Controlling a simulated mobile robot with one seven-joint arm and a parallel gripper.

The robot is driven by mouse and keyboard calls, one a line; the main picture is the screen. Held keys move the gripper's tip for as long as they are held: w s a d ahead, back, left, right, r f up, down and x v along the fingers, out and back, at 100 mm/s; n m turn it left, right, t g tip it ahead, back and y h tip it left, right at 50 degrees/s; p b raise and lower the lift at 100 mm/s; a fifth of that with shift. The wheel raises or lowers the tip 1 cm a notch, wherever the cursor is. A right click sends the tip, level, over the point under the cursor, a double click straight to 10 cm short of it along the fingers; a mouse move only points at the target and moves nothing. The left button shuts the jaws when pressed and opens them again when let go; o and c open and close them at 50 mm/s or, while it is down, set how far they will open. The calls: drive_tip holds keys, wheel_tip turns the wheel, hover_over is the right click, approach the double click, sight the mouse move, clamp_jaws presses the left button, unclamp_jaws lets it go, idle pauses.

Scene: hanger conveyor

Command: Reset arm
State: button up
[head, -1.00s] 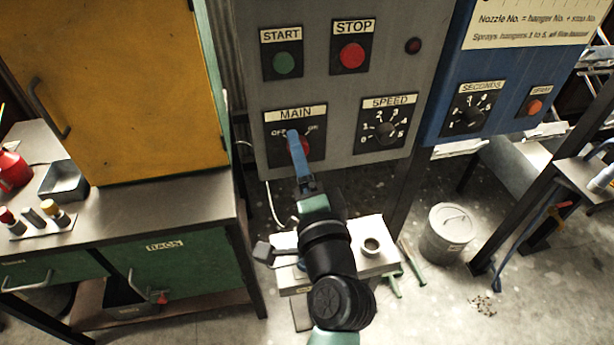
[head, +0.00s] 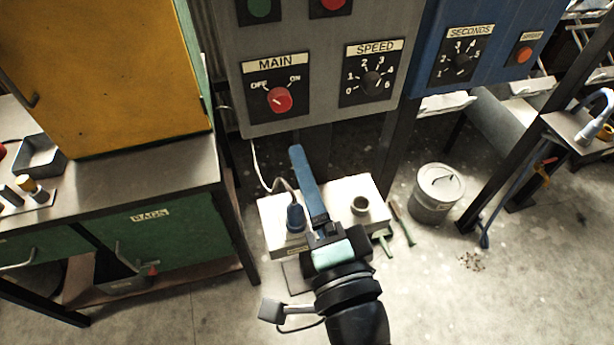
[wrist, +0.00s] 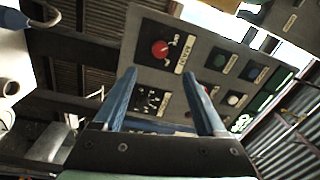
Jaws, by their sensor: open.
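My gripper (head: 298,150) is in the lower middle of the head view, below the control panel. Its blue fingers point up and away, and one hides the other there. In the wrist view, my gripper (wrist: 158,75) has its two blue fingers spread apart with nothing between them. The red MAIN knob (head: 279,99) is on the grey panel (head: 310,118), above and clear of the fingertips. The MAIN knob (wrist: 160,50) also shows beyond the fingers in the wrist view. I cannot tell its exact setting.
The SPEED dial (head: 372,84) is right of MAIN; the blue SECONDS panel (head: 440,95) is further right. A white-topped stand (head: 340,192) with a small cup (head: 360,205) is below my gripper. A green bench (head: 180,235) is left, a lidded bin (head: 437,190) right.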

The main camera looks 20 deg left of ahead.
idle(0.3)
drive_tip(key=w+d+r+n+t+h+p, duration=0.1)
drive_tip(key=w+r+n+t+p, duration=0.1)
drive_tip(key=r, duration=0.7)
drive_tip(key=w+d+r+n+t+h+p, duration=0.1)
drive_tip(key=d+r+n+t+p, duration=0.15)
drive_tip(key=r, duration=0.75)
drive_tip(key=w+r+n+t+h+p, duration=0.1)
drive_tip(key=w+r+n+t+p, duration=0.15)
drive_tip(key=r, duration=0.65)
drive_tip(key=s+d+r+n+t+h+p, duration=0.1)
drive_tip(key=s+d+r+t+h+p, duration=0.1)
drive_tip(key=r, duration=0.8)
drive_tip(key=s+d+r+t+h+p, duration=0.2)
drive_tip(key=s+r+h, duration=0.3)
drive_tip(key=r, duration=0.6)
drive_tip(key=shift+d+r+n+t, duration=0.25)
drive_tip(key=shift+d+n+t, duration=0.2)
drive_tip(key=shift+d, duration=0.3)
